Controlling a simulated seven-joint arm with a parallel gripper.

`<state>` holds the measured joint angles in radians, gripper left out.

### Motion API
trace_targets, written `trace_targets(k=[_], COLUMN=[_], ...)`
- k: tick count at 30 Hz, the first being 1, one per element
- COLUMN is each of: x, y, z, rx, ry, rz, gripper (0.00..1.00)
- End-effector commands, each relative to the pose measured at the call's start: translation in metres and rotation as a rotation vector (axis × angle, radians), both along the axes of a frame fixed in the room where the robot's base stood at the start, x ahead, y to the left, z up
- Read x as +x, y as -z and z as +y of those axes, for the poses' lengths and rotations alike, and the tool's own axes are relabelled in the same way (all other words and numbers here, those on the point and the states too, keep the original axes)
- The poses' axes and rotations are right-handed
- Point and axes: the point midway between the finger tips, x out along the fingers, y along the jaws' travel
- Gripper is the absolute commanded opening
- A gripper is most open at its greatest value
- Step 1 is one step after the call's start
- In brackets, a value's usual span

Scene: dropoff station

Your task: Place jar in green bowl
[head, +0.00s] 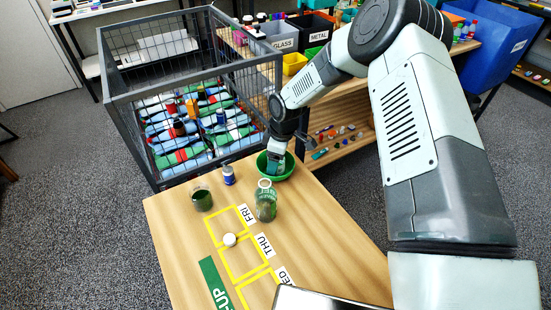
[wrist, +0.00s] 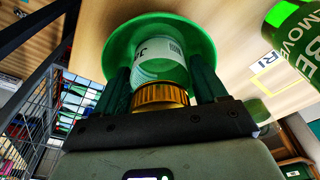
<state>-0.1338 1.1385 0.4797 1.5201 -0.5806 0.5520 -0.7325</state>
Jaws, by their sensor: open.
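The green bowl (head: 289,171) stands at the far corner of the wooden table; its rim (wrist: 113,48) also shows in the wrist view. The jar (wrist: 158,68), clear with a white printed label and a gold lid, is inside the bowl between my fingers. In the head view the jar is mostly hidden by my gripper (head: 276,166), which reaches down into the bowl. In the wrist view my gripper (wrist: 163,88) is open, one finger on each side of the jar. I cannot tell whether the jar rests on the bowl's bottom.
A green glass bottle (head: 266,203) stands close in front of the bowl. A wire cage (head: 192,86) full of bottles stands behind.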

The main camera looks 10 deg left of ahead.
Motion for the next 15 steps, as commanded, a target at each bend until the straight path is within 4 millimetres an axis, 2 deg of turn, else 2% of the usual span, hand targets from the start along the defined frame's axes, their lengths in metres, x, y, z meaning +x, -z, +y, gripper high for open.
trace_targets(k=[5, 8, 15], x=[0.001, 0.001, 0.001], y=[-0.008, -0.024, -0.076], z=[-0.001, -0.003, -0.011], rx=[0.001, 0.001, 0.001], ry=[0.0, 0.001, 0.002], rz=[-0.002, -0.003, -0.004], gripper=[0.71, 0.71, 0.71])
